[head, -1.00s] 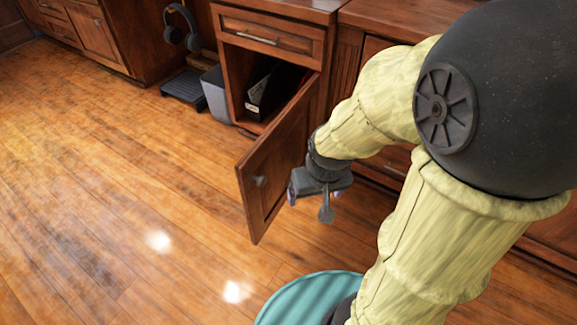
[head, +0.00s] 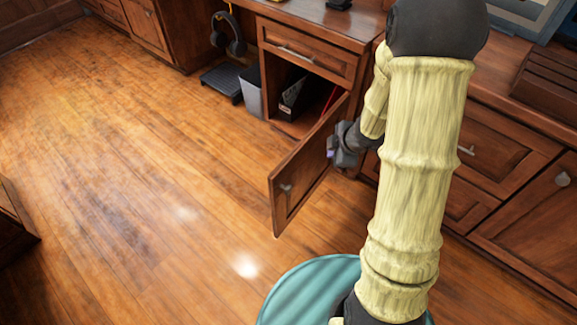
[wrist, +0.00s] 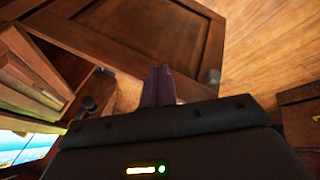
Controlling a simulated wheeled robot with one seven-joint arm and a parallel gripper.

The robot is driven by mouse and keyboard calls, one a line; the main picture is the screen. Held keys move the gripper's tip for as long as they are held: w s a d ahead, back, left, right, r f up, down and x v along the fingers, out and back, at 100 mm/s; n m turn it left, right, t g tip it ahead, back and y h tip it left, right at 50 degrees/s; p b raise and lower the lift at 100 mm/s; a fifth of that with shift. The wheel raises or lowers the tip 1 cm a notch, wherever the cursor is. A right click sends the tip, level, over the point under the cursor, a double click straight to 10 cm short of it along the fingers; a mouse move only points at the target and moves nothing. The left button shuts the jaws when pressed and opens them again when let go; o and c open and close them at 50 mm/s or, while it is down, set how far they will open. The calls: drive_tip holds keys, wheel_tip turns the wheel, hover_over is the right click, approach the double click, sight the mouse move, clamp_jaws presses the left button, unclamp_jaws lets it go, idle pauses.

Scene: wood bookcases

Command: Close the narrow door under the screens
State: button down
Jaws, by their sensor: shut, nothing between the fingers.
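The narrow wooden door (head: 305,172) stands swung out from an open cabinet (head: 297,128), hinged at its right side. Its small knob (head: 287,188) shows near the free edge. My gripper (head: 333,152) is beside the door's outer face, at its right part near the hinge side. In the wrist view the shut fingers (wrist: 158,85) point toward the door panel (wrist: 150,35) and overlap its lower edge in the picture; I cannot tell whether they touch it. Nothing is held. Part of a screen (wrist: 20,145) shows at the left of the wrist view.
A drawer (head: 305,50) above the opening is shut. Black files (head: 293,97) stand inside the cabinet. A grey bin (head: 250,90) and headphones (head: 230,35) are to its left. More cabinets (head: 500,150) stand at right. The wooden floor (head: 150,170) left of the door is clear.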

drive_tip(key=s+a+n+g+y+p, duration=0.3)
drive_tip(key=s+n+g+y+p, duration=0.2)
drive_tip(key=n, duration=0.5)
drive_tip(key=s+p, duration=0.1)
drive_tip(key=p, duration=0.1)
drive_tip(key=shift+a+r+p, duration=0.3)
drive_tip(key=shift+a+r, duration=0.05)
drive_tip(key=shift+r, duration=0.05)
drive_tip(key=shift+f, duration=0.1)
drive_tip(key=b, duration=0.5)
approach(278, 186)
drive_tip(key=x, duration=0.5)
drive_tip(key=shift+s+d+f, duration=0.25)
drive_tip(key=shift+s+d, duration=0.05)
drive_tip(key=shift+w+a, duration=0.2)
drive_tip(key=shift+w, duration=0.05)
drive_tip(key=shift+a, duration=0.1)
